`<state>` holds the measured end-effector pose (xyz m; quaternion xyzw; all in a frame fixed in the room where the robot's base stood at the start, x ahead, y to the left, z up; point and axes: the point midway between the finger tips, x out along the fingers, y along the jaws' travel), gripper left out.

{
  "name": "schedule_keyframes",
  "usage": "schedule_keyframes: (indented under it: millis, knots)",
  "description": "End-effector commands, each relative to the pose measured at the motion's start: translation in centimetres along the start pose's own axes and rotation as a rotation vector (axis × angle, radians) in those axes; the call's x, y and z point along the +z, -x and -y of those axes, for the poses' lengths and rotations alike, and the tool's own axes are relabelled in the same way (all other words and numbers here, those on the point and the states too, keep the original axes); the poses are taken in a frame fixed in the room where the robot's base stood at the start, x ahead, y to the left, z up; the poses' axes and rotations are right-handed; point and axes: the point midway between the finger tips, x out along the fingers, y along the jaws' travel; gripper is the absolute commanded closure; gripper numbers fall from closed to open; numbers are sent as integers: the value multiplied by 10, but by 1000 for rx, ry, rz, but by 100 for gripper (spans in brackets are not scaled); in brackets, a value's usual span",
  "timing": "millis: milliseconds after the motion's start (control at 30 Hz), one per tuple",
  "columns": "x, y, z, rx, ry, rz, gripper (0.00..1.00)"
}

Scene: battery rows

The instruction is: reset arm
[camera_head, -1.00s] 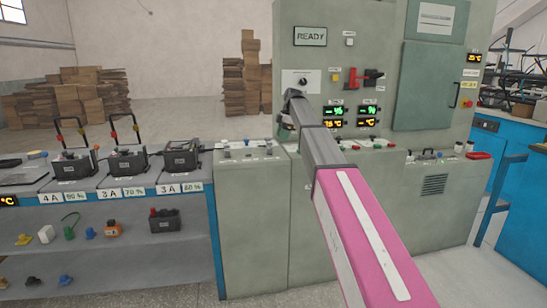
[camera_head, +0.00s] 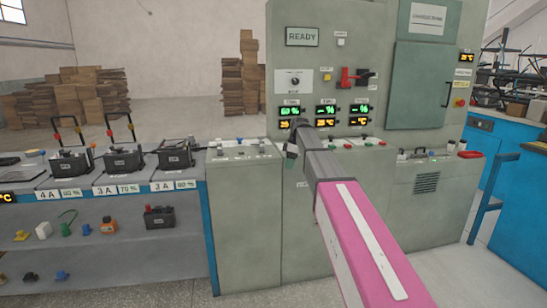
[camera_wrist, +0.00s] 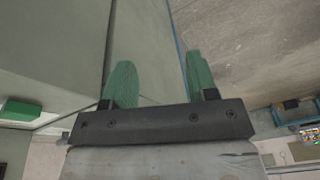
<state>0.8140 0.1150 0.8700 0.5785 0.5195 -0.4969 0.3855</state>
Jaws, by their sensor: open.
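My gripper (camera_wrist: 160,85) shows in the wrist view with its two green fingers apart and nothing between them. In the head view my gripper (camera_head: 291,152) is small and partly hidden at the far end of my grey and pink arm. It is in front of the grey charging cabinet (camera_head: 245,220), close to the cabinet's ledge. I cannot tell from the head view whether it touches the cabinet.
A rack (camera_head: 212,240) at left bears several black batteries, one of them (camera_head: 175,155) nearest the cabinet. Its lower shelf holds small coloured parts and another battery (camera_head: 160,217). A blue bench (camera_head: 520,230) stands at right. Cardboard stacks (camera_head: 240,80) are behind.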

Motion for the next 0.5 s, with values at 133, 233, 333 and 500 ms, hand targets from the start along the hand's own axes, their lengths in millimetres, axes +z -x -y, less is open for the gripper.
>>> schedule_keyframes:
  millis: [133,233,333,500]
  knots:
    - [37,-54,36,10,-183,24,47]
    - [65,-93,63,26,-339,43,47]
    - [93,-129,92,44,-494,61,47]
    - [136,-182,144,80,-749,87,47]
